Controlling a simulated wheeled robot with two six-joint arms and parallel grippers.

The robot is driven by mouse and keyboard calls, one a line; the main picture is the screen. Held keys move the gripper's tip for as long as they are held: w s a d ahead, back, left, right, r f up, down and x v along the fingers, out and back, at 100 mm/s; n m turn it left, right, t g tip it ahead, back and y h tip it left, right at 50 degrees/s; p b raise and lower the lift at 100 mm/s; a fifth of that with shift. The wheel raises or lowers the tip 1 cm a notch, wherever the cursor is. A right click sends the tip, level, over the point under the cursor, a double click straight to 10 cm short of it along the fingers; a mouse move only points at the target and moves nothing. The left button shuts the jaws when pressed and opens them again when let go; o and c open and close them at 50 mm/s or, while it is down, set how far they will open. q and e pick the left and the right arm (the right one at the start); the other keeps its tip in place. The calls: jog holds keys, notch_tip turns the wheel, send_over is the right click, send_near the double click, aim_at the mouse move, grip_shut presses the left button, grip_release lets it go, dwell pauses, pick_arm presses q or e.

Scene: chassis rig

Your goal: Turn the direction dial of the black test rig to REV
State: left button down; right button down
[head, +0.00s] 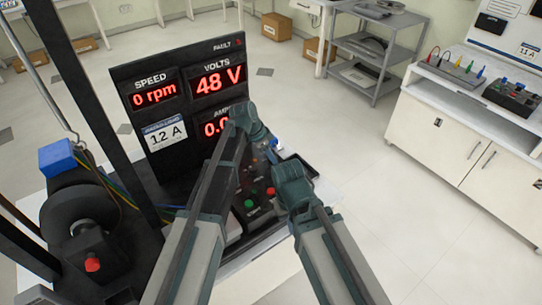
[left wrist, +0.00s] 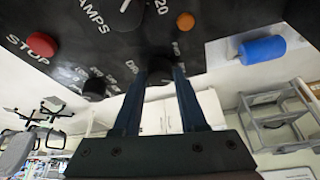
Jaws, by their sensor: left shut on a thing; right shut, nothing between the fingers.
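The black test rig (head: 185,75) stands left of centre in the head view, its displays showing 0 rpm and 48 V. My left gripper (head: 264,138) reaches over its control panel. In the left wrist view, the left gripper (left wrist: 160,82) is shut on a black dial (left wrist: 160,68), the direction dial as far as I can tell. Lettering beside the dial is partly covered, so its setting cannot be read. My right gripper (head: 274,158) is shut and empty, lower and just right of the left one, over the panel's right side.
The wrist view shows a red STOP button (left wrist: 42,44), an amps dial (left wrist: 125,14), an orange lamp (left wrist: 185,21), another black knob (left wrist: 94,88) and a blue cylinder (left wrist: 262,50). A green button (head: 249,204) sits near my arms. A motor with a blue block (head: 57,157) stands left.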

dwell(0.4)
pick_arm(q)
jog(key=shift+c, duration=2.3)
grip_release()
jog(key=p+v, duration=1.2)
jog(key=v, duration=0.1)
jog(key=shift+a+r+p, duration=0.2)
jog(key=shift+r+p, duration=0.15)
jog(key=shift+p, duration=0.05)
